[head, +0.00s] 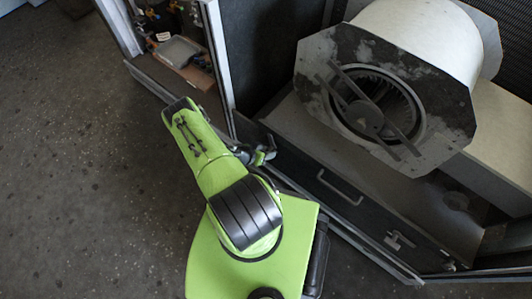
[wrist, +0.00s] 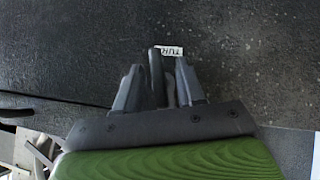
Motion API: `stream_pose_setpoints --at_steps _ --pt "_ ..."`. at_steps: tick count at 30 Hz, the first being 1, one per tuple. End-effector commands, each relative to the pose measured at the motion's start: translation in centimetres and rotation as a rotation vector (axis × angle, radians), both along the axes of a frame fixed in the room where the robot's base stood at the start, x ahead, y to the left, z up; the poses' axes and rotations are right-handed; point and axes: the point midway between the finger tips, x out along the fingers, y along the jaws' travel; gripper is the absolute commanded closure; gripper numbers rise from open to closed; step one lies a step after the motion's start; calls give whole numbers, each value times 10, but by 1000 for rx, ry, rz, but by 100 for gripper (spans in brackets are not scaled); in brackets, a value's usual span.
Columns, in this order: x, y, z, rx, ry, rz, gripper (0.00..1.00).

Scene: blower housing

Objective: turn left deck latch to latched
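The left deck latch shows in the wrist view as a dark upright lever (wrist: 156,75), beside a white label (wrist: 170,51) with the partly hidden letters "TUR". My gripper (wrist: 157,84) has its two grey fingers apart, one on each side of the lever, with narrow gaps visible. In the head view my gripper (head: 262,157) is at the left end of the deck's front panel (head: 318,180). There my gripper and arm cover the latch, so its turn angle is unclear.
A bar handle (head: 340,187) sits mid-panel, with another latch (head: 398,240) to its right. The blower housing (head: 385,85) stands above the deck. An open cabinet (head: 175,50) with small items is at the upper left. Open floor (head: 70,170) lies at left.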

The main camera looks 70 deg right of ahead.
Motion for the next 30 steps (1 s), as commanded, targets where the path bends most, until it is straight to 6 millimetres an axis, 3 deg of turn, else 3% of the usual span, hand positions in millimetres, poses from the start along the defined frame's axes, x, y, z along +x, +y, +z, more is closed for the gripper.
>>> stream_pose_setpoints --at_steps 4,11,21,30 --pt "0 0 1 0 0 0 65" --pt "1 0 1 0 0 0 100" --pt "0 0 2 -5 -9 1 100" --pt "-1 1 4 -94 -218 -1 100"
